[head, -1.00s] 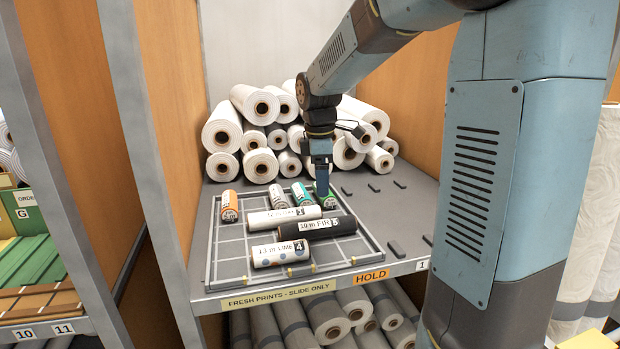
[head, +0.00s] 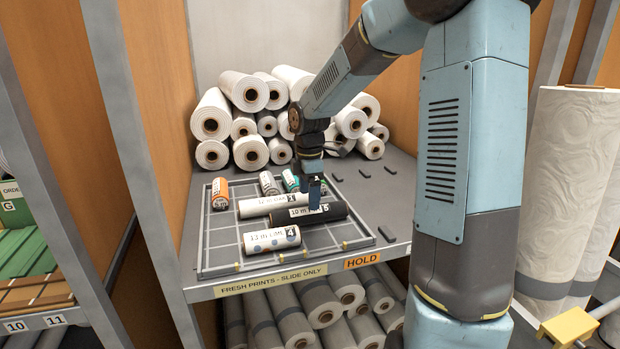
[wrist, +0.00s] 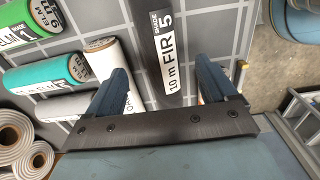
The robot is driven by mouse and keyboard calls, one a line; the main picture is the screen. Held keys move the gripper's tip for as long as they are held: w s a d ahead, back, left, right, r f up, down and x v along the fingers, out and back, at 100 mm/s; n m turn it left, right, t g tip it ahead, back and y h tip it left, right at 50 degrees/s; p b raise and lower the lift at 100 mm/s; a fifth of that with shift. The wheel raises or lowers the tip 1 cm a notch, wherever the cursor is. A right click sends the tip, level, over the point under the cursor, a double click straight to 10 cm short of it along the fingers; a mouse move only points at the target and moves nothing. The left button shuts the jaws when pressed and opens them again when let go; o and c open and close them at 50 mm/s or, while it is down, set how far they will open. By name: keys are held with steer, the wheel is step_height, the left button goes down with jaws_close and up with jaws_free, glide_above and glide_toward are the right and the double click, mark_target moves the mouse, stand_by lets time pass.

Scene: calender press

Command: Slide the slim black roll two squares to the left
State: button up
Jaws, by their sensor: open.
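The slim black roll (head: 336,211), labelled 10 m FIR 5, lies crosswise in the gridded tray (head: 207,240). In the wrist view the black roll (wrist: 146,40) runs down between my fingers. My gripper (head: 314,192) is open, pointing down near the right part of the black roll. In the wrist view the fingers of my gripper (wrist: 163,72) stand one on each side of it, apart from it. I cannot tell how far down they reach.
An orange roll (head: 219,193), a grey-white roll (head: 268,183) and a green roll (head: 290,181) stand lengthwise at the tray's back. Large white rolls (head: 250,91) are piled behind. Bare squares show at the tray's left and front right. Small dark blocks (head: 387,234) lie to the right.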

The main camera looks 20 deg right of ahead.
mark_target(273, 212)
steer(key=shift+f, duration=2.7)
steer(key=shift+c, duration=0.3)
steer(key=c, duration=1.2)
steer(key=shift+o, duration=0.2)
steer(key=shift+a, duration=5)
steer(key=shift+a, duration=0.1)
steer(key=shift+a, duration=2.9)
steer(key=o, duration=1.2)
steer(key=shift+r, duration=0.1)
